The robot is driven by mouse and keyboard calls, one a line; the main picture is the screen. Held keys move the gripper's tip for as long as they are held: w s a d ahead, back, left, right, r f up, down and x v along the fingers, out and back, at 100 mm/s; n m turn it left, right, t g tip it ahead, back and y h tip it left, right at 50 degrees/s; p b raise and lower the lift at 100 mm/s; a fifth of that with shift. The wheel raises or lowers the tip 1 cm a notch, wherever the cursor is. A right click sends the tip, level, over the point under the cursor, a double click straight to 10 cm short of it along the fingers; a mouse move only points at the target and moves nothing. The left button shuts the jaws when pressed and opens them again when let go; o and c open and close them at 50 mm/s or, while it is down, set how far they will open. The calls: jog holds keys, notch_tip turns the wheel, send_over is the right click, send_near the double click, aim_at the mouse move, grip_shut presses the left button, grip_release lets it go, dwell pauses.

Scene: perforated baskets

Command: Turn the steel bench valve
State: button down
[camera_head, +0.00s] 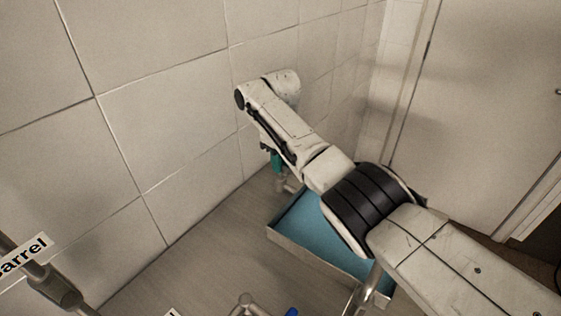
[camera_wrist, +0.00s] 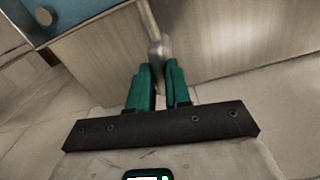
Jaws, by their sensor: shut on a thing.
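The steel bench valve shows in the wrist view as a grey metal handle (camera_wrist: 157,48) with a rod running up from it. My gripper (camera_wrist: 159,72) has its two green fingers on either side of the handle's lower end and is shut on it. In the head view my gripper (camera_head: 276,160) points down near the tiled wall, mostly behind my arm. A small grey metal part (camera_head: 283,185) of the valve shows just below it. The rest of the valve is hidden, and how far it is turned cannot be told.
A blue-floored tray with a pale rim (camera_head: 300,246) lies beside the valve, partly under my arm. Tiled wall (camera_head: 170,110) stands close behind. A pipe with a label (camera_head: 25,254) is at lower left, metal fittings (camera_head: 248,306) at the bottom. Bench between is clear.

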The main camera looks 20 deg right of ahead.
jog(key=shift+r+n, duration=0.1)
jog(key=shift+n, duration=0.7)
jog(key=c, duration=1.1)
grip_release()
jog(key=shift+o, duration=0.2)
notch_tip(320, 180, up, 11)
jog(key=b, duration=0.1)
